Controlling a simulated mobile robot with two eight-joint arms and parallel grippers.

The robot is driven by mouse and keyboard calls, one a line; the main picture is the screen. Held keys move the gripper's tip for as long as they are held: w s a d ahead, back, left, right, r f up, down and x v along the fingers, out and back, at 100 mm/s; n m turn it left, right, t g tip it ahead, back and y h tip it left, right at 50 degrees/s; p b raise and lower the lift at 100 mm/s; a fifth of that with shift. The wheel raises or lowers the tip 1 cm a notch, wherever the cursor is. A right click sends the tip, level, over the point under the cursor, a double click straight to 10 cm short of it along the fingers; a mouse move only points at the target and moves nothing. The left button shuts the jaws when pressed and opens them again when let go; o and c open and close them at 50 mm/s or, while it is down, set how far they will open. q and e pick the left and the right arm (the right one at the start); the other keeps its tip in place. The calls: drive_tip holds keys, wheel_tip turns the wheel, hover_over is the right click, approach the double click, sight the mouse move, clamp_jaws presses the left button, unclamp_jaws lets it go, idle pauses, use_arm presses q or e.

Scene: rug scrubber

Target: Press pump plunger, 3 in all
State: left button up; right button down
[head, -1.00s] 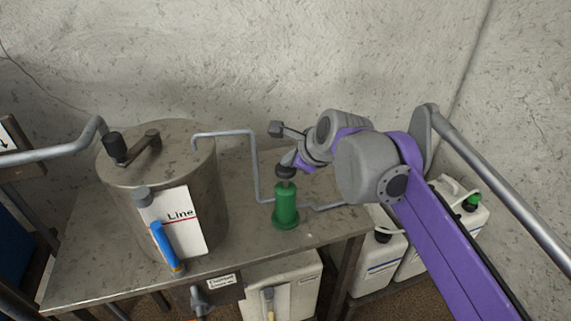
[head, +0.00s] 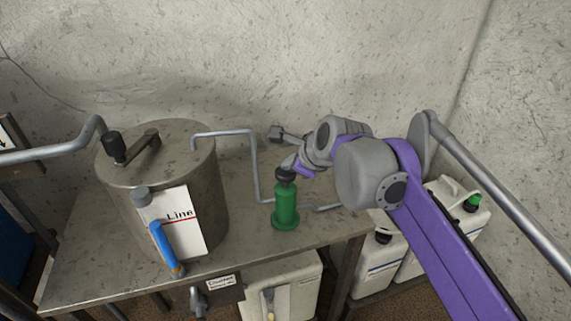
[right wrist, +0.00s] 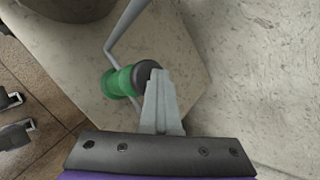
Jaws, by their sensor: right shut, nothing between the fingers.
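The pump is a green bottle-shaped body (head: 286,207) with a dark plunger knob (head: 286,174) on top. It stands upright on the metal table near its right front. My right gripper (head: 291,165) is shut and empty, its fingertips at the top of the knob, partly hidden by the wrist in the head view. In the right wrist view the shut fingers (right wrist: 158,78) overlap the edge of the dark knob (right wrist: 145,73), with the green body (right wrist: 117,83) beyond it. They appear to touch the knob. My left gripper is not in view.
A large metal tank (head: 205,165) with a lidded top stands left on the table (head: 100,283). A bent grey pipe (head: 256,165) runs from the tank behind the pump. White jugs (head: 368,265) stand below the table at the right. The concrete wall is close behind.

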sight(289, 173)
drive_tip(key=shift+f, duration=0.7)
idle(0.4)
drive_tip(key=shift+r, duration=0.15)
drive_tip(key=shift+w+r+p, duration=0.1)
drive_tip(key=shift+r+p, duration=1.65)
drive_tip(key=shift+r, duration=0.4)
drive_tip(key=shift+r, duration=0.15)
drive_tip(key=shift+r+p, duration=0.25)
drive_tip(key=shift+p, duration=0.05)
wheel_tip(289, 173, up, 4)
drive_tip(key=p, duration=0.3)
drive_tip(key=shift+r, duration=0.15)
